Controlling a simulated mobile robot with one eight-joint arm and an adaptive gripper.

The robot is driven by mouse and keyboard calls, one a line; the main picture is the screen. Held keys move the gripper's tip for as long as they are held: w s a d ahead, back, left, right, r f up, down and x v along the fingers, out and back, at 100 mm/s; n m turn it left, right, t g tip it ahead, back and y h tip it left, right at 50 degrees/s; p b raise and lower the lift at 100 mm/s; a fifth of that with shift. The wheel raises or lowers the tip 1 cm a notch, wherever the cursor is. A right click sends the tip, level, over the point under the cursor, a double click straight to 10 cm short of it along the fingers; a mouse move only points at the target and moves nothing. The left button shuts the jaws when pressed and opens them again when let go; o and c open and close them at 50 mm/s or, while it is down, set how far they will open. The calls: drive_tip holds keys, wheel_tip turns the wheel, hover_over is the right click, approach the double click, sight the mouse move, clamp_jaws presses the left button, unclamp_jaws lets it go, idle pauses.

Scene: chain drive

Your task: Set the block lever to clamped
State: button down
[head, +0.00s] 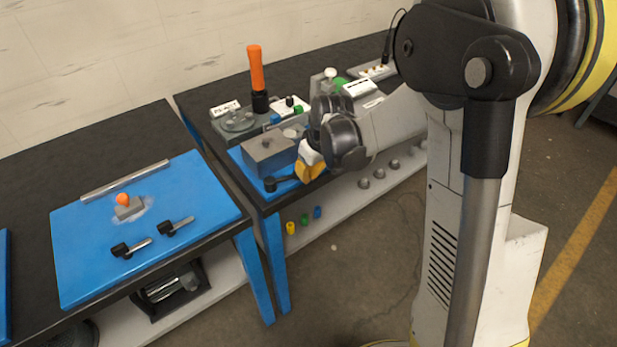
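A grey block (270,152) sits on a blue mat at the front left of the right-hand bench. A black lever (276,184) with a round hub lies at the block's front, its bar pointing right toward my gripper. Its clamped or unclamped setting cannot be read from this view. My gripper (309,174), with yellow-orange fingertips, points down just right of the block, near the lever's free end. I cannot tell whether it touches the lever or how far its fingers are apart. My own wrist hides part of the bench behind.
An orange-handled tool (256,72) stands upright behind the block. Small devices crowd the bench behind my gripper. The left bench holds a blue mat (85,255) with two black-headed levers (130,247) and an orange ball (123,199) on a small block. A gap separates the benches.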

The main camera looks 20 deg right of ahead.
drive_tip(key=shift+w+d+n+y, duration=0.15)
drive_tip(key=shift+w+n+y, duration=0.15)
drive_tip(key=shift+w+n, duration=0.6)
drive_tip(key=w+n, duration=0.2)
drive_tip(key=shift+w+n+g+y, duration=0.25)
drive_tip(key=shift+n+g+y, duration=0.05)
drive_tip(key=shift+n+g, duration=0.1)
drive_tip(key=shift+w+a, duration=0.3)
drive_tip(key=shift+w, duration=0.35)
